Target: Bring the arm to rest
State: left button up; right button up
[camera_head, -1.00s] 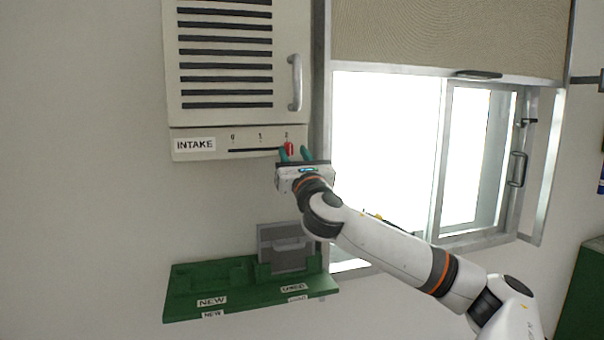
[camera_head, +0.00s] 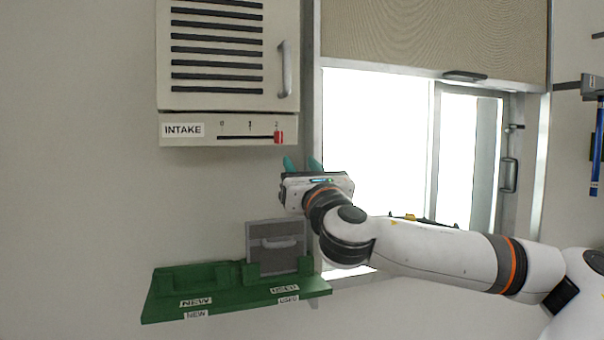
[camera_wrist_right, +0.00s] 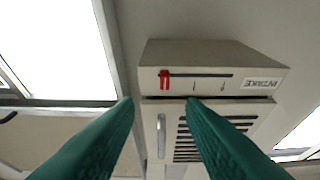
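My right gripper (camera_head: 302,163) has teal fingers and points up, just below and right of the intake unit's lower edge in the head view. Its fingers stand apart with nothing between them; they also show spread in the wrist view (camera_wrist_right: 160,102). The red slider knob (camera_head: 279,137) sits at the right end of its slot, by the mark 2, clear of the fingers. It also shows in the wrist view (camera_wrist_right: 164,79). My left gripper is in neither view.
The intake unit (camera_head: 228,131) hangs on the wall. Below is a green shelf (camera_head: 215,295) labelled NEW and USED, with a grey filter panel (camera_head: 275,258) standing at the USED side. A bright window (camera_head: 385,150) with a blind (camera_head: 430,35) is behind my right arm. The wall at left is clear.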

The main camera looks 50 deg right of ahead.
dwell(0.4)
